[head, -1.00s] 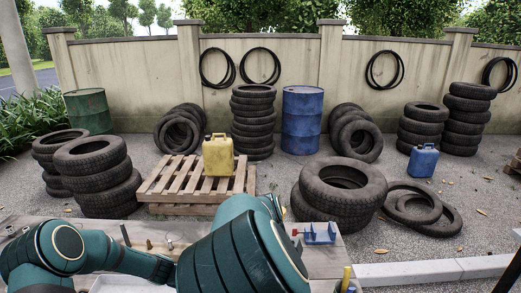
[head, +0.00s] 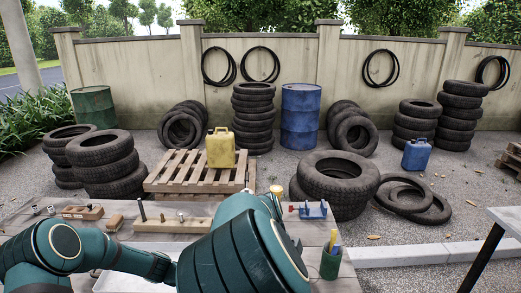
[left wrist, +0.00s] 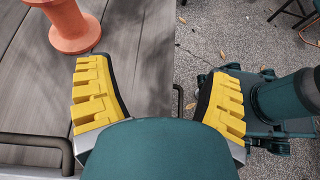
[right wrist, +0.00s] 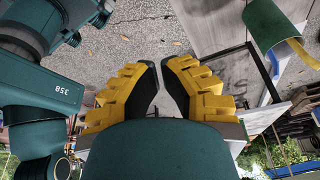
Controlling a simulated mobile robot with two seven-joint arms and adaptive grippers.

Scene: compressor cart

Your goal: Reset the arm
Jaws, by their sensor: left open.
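My teal arm links (head: 235,250) fill the lower left and middle of the head view, over the workbench (head: 305,232). Neither gripper shows in the head view. In the left wrist view my left gripper (left wrist: 158,88) is open and empty, its yellow fingers wide apart. An orange flanged part (left wrist: 75,25) stands on grey boards beyond its left finger. In the right wrist view my right gripper (right wrist: 160,68) has its fingertips almost together, with nothing seen between them. It is apart from the green cup (right wrist: 270,28) at upper right.
The bench holds a wooden block with pegs (head: 172,224), a blue vise-like tool (head: 312,210) and a green cup with pens (head: 331,262).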

